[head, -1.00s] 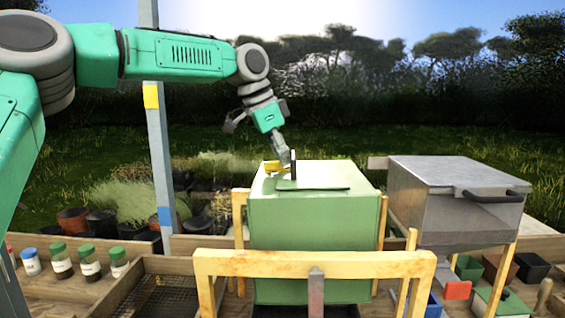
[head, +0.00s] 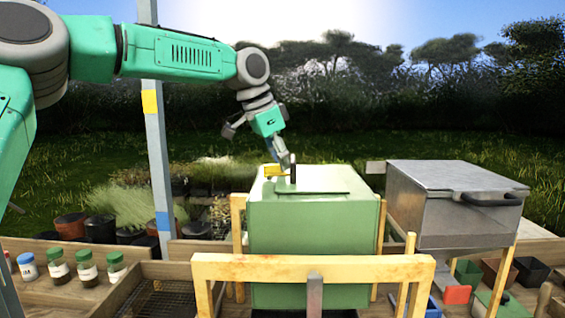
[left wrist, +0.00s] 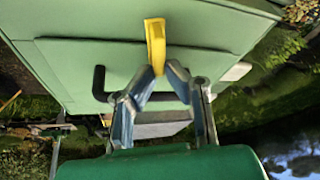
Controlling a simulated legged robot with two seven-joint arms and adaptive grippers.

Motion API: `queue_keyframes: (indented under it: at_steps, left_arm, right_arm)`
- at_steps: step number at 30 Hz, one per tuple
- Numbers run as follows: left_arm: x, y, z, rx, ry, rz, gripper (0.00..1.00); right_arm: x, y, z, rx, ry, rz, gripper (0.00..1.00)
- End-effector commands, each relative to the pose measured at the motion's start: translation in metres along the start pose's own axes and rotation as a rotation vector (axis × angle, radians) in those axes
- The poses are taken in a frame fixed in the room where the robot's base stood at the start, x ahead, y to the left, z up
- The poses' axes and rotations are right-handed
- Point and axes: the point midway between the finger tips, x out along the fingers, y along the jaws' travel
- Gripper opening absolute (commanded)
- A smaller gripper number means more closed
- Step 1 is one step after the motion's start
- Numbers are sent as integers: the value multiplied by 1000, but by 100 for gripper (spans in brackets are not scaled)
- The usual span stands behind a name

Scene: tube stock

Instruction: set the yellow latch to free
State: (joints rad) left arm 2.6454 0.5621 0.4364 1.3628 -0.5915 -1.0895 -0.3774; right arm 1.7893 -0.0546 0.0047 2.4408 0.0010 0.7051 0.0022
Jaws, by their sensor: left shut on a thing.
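The yellow latch (head: 272,171) sits on the top of the green box (head: 312,237), near its far left side. In the left wrist view the latch (left wrist: 155,42) is a short yellow bar standing out against the green panel (left wrist: 105,62). My left gripper (left wrist: 163,70) is shut on its near end, which is partly hidden between the fingertips. In the head view my left gripper (head: 289,164) reaches down to the box top from behind. A black bar handle (left wrist: 98,82) shows beside and behind the fingers. My right gripper is not in view.
A wooden frame (head: 315,268) stands in front of the green box. A grey metal box (head: 455,205) with a black handle is to the right. A post (head: 158,130) rises at left, with lidded jars (head: 87,268) and a mesh tray (head: 165,300) below.

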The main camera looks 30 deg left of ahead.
Motion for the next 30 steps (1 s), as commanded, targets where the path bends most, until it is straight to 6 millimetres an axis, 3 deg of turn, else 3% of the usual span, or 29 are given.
queue_keyframes:
  at_steps: [12,14,15,30]
  left_arm:
    - [5,3,3,0,-16,9,0]
    - [5,3,3,0,-16,10,25]
    - [5,3,3,0,-16,9,29]
    - [3,-1,1,68,-5,51,29]
  right_arm:
    - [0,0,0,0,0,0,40]
    - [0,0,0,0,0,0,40]
    - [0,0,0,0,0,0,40]
    - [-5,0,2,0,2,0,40]
